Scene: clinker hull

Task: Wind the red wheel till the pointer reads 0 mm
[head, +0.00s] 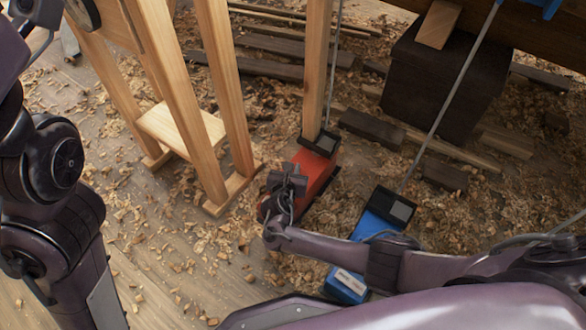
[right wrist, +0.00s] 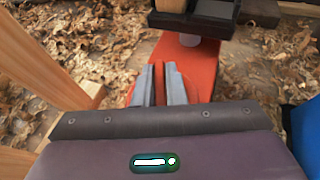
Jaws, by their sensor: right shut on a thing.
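The red jack (head: 318,172) stands on the floor at the foot of a wooden post, and its red body (right wrist: 196,62) shows in the right wrist view. My right gripper (head: 286,182) is at its near left end. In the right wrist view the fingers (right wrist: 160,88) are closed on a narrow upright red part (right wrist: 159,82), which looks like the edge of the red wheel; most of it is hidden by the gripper. No pointer or mm scale can be made out. A dark part at the top left (head: 38,10) may be my left gripper; its jaws cannot be made out.
A blue jack (head: 383,215) stands to the right under a thin rod, partly behind my right forearm. A wooden trestle (head: 215,90) stands to the left. A dark block (head: 440,75) and loose planks (head: 275,45) lie behind. Wood shavings cover the floor.

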